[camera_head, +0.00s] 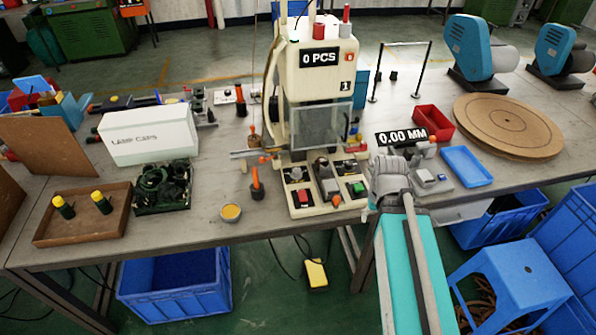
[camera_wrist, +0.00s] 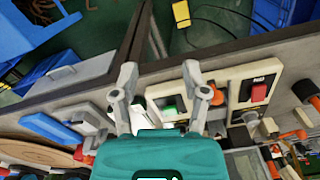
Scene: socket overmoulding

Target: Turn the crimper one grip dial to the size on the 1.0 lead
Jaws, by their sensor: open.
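Crimper one (camera_head: 315,75) is the cream machine at mid-table, with a "0 PCS" display and a "1" label. Its base carries a red button (camera_head: 303,197), a green button (camera_head: 358,188) and small dark and silver controls between and behind them. An orange knob (camera_wrist: 217,97) shows beside the green button in the wrist view. I cannot tell which control is the grip dial, nor read any size marks. My gripper (camera_wrist: 160,75) is open and empty, its fingers over the base's green-button end. I cannot make out the 1.0 lead.
A "0.00 MM" gauge (camera_head: 402,137), a blue tray (camera_head: 466,167) and a red tray (camera_head: 434,123) lie right of the crimper. The front table strip by the pot is mostly clear.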

